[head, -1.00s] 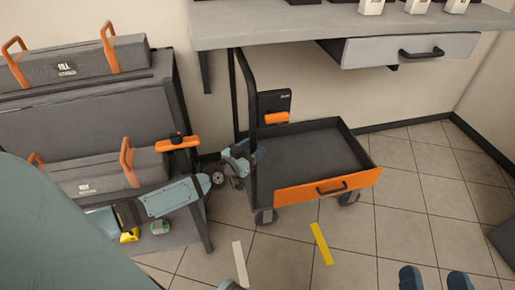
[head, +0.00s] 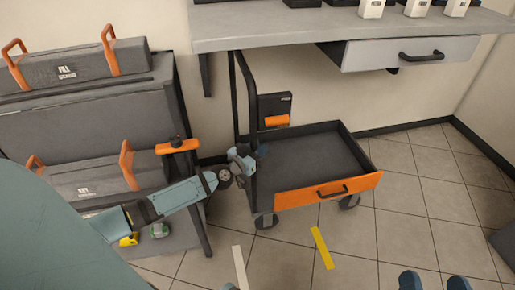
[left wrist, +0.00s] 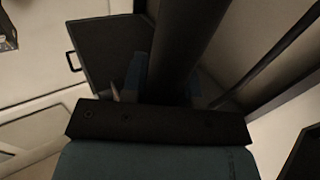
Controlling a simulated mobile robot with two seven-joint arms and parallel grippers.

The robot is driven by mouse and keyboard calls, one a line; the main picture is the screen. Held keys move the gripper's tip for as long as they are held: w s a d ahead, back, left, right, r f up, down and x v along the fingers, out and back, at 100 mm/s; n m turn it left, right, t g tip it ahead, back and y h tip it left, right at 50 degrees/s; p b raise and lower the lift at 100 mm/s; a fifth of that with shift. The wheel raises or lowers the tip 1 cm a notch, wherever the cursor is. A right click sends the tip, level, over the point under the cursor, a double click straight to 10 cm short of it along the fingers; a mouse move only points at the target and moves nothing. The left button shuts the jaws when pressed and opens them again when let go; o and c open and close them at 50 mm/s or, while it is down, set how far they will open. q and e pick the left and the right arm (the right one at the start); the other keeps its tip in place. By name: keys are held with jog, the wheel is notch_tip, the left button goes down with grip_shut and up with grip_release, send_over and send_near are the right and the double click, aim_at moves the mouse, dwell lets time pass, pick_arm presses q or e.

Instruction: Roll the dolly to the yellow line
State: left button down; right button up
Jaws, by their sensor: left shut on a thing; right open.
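The dolly (head: 315,155) is a dark flat cart with raised sides, an orange front panel with a black handle, and a tall black push frame at its left. It stands on the tiles under the bench, behind the yellow line (head: 321,248), with a gap between its front wheels and the line. My left gripper (head: 258,152) is shut on the near post of the push frame. In the left wrist view the black post (left wrist: 185,45) runs between the fingers. My right gripper (head: 434,284) is open and empty at the bottom edge, showing only its blue fingertips.
A dark rack (head: 185,100) with grey orange-handled cases stands close at the left. The bench (head: 290,28) with a drawer (head: 405,52) overhangs the dolly's back. A white strip (head: 240,268) lies left of the yellow line.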

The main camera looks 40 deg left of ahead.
notch_tip(320, 180, up, 4)
jog(key=t+p, duration=0.2)
jog(key=p, duration=0.1)
pick_arm(q)
jog(key=w+d+b, duration=0.3)
jog(key=w+d, duration=1.6)
jog(key=w, duration=0.3)
jog(key=shift+w+d, duration=0.25)
jog(key=shift+w, duration=0.1)
pick_arm(e)
jog(key=shift+f+g, duration=1.1)
jog(key=shift+f, duration=1.2)
pick_arm(q)
jog(key=c, duration=0.9)
grip_release()
jog(key=shift+s, duration=0.15)
pick_arm(e)
jog(key=shift+r, duration=0.1)
